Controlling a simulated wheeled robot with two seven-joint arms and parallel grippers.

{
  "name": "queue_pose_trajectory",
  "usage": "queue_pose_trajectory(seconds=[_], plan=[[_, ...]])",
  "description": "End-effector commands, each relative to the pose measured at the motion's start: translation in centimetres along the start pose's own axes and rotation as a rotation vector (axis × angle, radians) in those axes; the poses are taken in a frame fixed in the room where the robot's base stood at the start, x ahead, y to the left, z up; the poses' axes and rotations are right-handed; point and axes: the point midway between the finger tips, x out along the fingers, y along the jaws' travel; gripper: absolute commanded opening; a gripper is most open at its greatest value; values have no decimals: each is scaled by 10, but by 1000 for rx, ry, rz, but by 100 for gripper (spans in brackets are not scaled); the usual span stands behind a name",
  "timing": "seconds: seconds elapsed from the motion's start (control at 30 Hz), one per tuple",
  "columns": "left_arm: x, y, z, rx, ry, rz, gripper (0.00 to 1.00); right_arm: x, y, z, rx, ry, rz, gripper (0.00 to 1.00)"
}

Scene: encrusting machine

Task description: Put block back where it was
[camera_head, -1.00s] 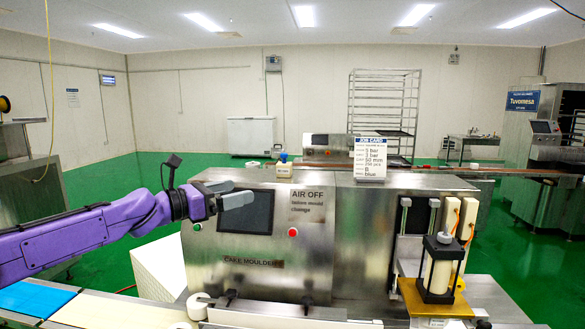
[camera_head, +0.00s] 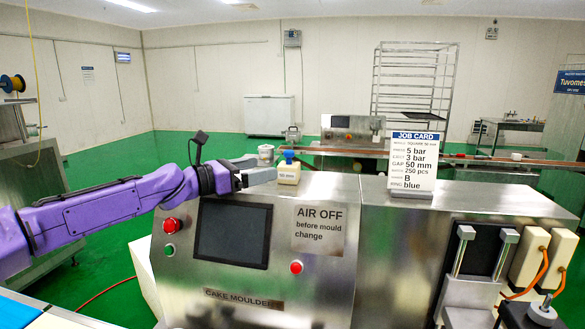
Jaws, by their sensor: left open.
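A small cream block (camera_head: 288,174) with a blue knob on top and a "50 mm" label stands upright on the top of the cake moulder (camera_head: 330,195), near its back edge. My left gripper (camera_head: 266,165) is at the block's left side with its fingers pointing right towards it. The gripper is open, and the block is not clearly between the fingers. I cannot tell whether a fingertip touches the block. My right gripper is not in view.
A job card (camera_head: 414,162) stands on the machine top to the right. The front panel has a dark screen (camera_head: 233,232), red buttons and an "AIR OFF" sign (camera_head: 318,228). The machine top between block and card is clear.

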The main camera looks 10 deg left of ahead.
Motion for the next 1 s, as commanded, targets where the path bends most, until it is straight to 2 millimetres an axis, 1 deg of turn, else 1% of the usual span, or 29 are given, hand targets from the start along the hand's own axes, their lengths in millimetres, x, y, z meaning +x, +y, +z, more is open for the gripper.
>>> queue_pose_trajectory(seconds=[0.03, 0.1, 0.2, 0.27, 0.4, 0.5, 0.6, 0.8, 0.83, 0.87, 0.9, 0.97, 1.0], plan=[[12, -2, 0, -1, 4, -5, 94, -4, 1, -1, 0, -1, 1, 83], [27, -2, 0, -1, 4, -7, 94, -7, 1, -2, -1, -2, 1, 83], [42, -2, -1, -1, 3, -7, 94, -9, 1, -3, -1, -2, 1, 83], [48, -1, -1, -2, 4, -7, 94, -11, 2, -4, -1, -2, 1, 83], [72, 1, -2, -4, 4, -6, 94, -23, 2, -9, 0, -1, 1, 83], [88, 2, -3, -1, 4, -5, 94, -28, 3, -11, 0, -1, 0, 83], [96, 3, -4, -1, 2, -3, 94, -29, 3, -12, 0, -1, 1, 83], [96, 4, -6, 0, 1, -2, 94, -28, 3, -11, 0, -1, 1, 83], [96, 4, -6, -1, 1, -2, 87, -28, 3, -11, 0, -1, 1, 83], [95, 4, -6, -1, 1, -2, 78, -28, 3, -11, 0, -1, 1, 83], [95, 4, -6, -1, 1, -2, 65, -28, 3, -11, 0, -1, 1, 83], [95, 4, -6, -1, 1, -1, 46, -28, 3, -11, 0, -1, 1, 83], [95, 4, -6, -1, 1, -1, 46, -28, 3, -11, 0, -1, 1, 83]])
